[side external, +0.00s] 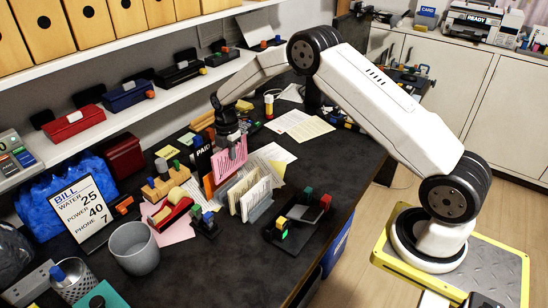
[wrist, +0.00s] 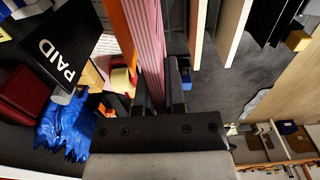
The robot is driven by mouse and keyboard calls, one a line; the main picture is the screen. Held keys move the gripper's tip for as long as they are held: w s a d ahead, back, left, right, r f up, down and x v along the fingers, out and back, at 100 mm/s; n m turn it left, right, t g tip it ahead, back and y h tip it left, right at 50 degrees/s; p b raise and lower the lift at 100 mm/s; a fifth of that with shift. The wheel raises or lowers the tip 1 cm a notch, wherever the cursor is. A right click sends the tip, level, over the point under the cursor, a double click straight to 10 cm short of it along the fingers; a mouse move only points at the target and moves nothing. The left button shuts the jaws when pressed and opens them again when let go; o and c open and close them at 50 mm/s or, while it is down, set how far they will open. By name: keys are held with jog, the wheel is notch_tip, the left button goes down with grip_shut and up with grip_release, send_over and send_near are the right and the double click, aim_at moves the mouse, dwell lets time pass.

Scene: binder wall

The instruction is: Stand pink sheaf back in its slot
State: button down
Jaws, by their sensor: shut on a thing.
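The pink sheaf (side external: 229,160) is a flat upright bundle in the side external view. My gripper (side external: 230,138) is shut on its upper part from above. In the wrist view the pink striped edge (wrist: 151,40) of the sheaf runs between the two fingers of my gripper (wrist: 163,88). Cream sheaves (side external: 255,194) stand in a grey rack (side external: 262,211) just in front of the pink one, with an orange divider (side external: 208,185) on its other side. The bottom of the pink sheaf is hidden, so I cannot tell whether it touches the slot.
A dark PAID card (side external: 204,152) stands close to the left of the sheaf. A black tray with colored blocks (side external: 297,222) lies to the right, and a red stapler-like thing (side external: 171,213) to the left. A grey cup (side external: 134,247) stands at the front left. A shelf (side external: 150,110) runs behind.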

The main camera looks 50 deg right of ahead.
aim_at(232, 168)
jog(key=shift+f, duration=0.1)
jog(key=shift+f, duration=2.65)
jog(key=shift+f, duration=1.75)
jog(key=shift+f, duration=0.3)
jog(key=shift+f, duration=0.3)
dwell(0.8)
jog(key=c, duration=0.6)
grip_release()
jog(key=shift+r, duration=0.1)
jog(key=shift+r, duration=3.8)
